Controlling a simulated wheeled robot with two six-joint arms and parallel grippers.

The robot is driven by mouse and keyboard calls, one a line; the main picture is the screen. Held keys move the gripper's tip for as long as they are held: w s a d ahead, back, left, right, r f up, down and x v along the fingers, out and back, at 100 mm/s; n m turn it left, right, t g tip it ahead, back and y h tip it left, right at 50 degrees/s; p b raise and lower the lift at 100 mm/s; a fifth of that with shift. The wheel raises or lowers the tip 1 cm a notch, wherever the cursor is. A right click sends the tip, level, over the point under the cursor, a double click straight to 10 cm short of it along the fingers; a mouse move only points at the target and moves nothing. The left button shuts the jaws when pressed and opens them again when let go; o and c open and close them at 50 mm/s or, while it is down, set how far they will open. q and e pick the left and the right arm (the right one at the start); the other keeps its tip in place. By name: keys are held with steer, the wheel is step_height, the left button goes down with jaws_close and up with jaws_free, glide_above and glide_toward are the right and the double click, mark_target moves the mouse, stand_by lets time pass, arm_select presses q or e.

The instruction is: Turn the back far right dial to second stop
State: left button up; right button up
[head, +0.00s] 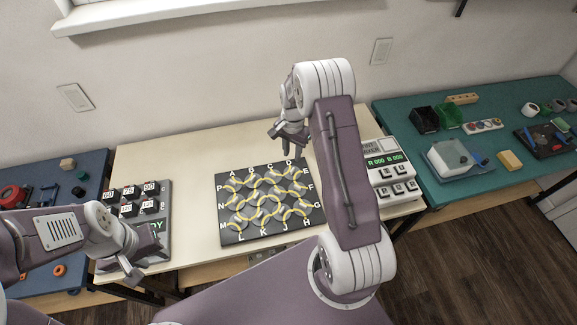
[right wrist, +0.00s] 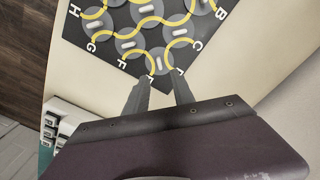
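A dark board (head: 229,238) on the pale table carries rows of round grey dials with yellow curved lines, with letters around its edge. The back far right dial lies near letters D and E at the board's back right corner. In the right wrist view this dial (right wrist: 160,63) has a pale raised grip and sits just beyond the fingertips. My right gripper (head: 284,150) hangs above that corner, pointing down. Its fingers (right wrist: 160,84) are apart with nothing between them. My left gripper (head: 143,268) is over the front left of the table, fingers apart and empty.
A panel with labelled black blocks (head: 164,221) is at the left, partly behind my left arm. A white keypad device (head: 394,173) with a green display is at the right, partly behind my right arm. Side tables hold blocks and bins. Bare table lies left of the board.

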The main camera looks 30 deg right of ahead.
mark_target(292, 169)
step_height(292, 169, down, 9)
steer(key=shift+p, duration=0.4)
steer(key=shift+d, duration=0.1)
steer(key=shift+c, duration=0.3)
jaws_close()
